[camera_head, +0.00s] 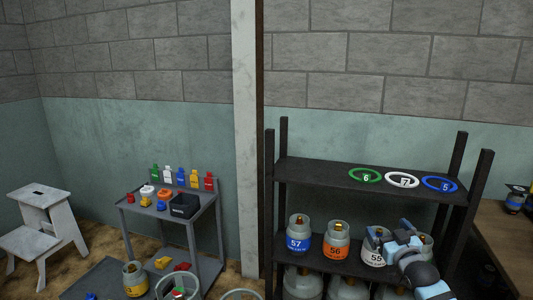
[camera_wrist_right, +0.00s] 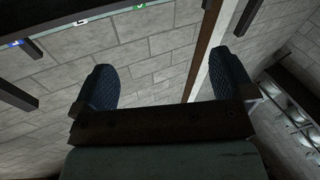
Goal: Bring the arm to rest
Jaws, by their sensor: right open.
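My right arm comes in at the lower right in the head view. Its gripper (camera_head: 392,240) is in front of the rack's middle shelf and partly covers the cylinder marked 55 (camera_head: 372,259) and a cylinder behind it. In the right wrist view the two dark blue fingers of my right gripper (camera_wrist_right: 165,82) stand wide apart with nothing between them. Behind them are the block wall and a pale post. My left gripper is not in view.
A dark rack (camera_head: 320,172) carries a green ring (camera_head: 366,184), a white ring and a blue ring on top. Cylinders marked 57 (camera_head: 299,243) and 56 (camera_head: 336,247) stand below. A wooden table (camera_head: 508,240) is right; a grey cart (camera_head: 205,228) and step stool (camera_head: 45,235) are left.

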